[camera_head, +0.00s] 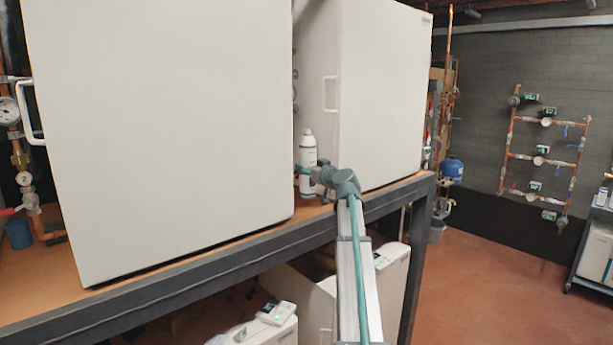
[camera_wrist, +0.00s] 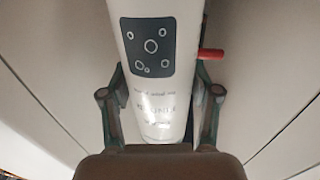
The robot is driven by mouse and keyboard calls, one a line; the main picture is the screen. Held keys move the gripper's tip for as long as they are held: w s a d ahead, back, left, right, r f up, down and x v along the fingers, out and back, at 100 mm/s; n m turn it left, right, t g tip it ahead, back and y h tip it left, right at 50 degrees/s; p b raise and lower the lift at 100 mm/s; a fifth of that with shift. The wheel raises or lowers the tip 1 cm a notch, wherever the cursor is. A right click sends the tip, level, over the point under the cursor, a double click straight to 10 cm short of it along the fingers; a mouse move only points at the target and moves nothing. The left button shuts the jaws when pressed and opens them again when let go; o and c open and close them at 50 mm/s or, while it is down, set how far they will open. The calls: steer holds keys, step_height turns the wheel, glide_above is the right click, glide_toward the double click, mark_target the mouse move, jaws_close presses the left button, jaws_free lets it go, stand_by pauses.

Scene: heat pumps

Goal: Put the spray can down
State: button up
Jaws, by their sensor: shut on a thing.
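The spray can (camera_head: 307,148) is white with a dark label and stands upright between the two big white cabinets in the head view. In the wrist view the can (camera_wrist: 157,95) fills the middle, with a dark square patch of bubble drawings. My gripper (camera_head: 318,174) reaches to the can's lower part from the right. In the wrist view the fingers of my gripper (camera_wrist: 158,112) are on both sides of the can, shut on it. The can's base is close to the wooden shelf (camera_head: 305,214); I cannot tell whether it touches.
A large white cabinet (camera_head: 160,130) stands to the left and another white cabinet (camera_head: 380,95) to the right, leaving a narrow gap. The shelf's dark front edge (camera_head: 240,252) runs below my arm. A red part (camera_wrist: 210,54) shows right of the can.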

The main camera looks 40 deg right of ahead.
mark_target(306, 177)
steer(key=shift+w+f+p, duration=0.2)
steer(key=shift+f+p, duration=0.1)
steer(key=shift+f, duration=0.7)
steer(key=shift+w+f+p, duration=0.2)
steer(key=shift+f+p, duration=0.1)
steer(key=shift+f, duration=0.7)
steer(key=shift+f, duration=0.15)
steer(key=o, duration=1.5)
steer(key=shift+r, duration=0.2)
steer(key=s+a+b, duration=0.1)
steer(key=s+b, duration=0.4)
steer(key=s, duration=0.7)
steer(key=shift+a, duration=0.15)
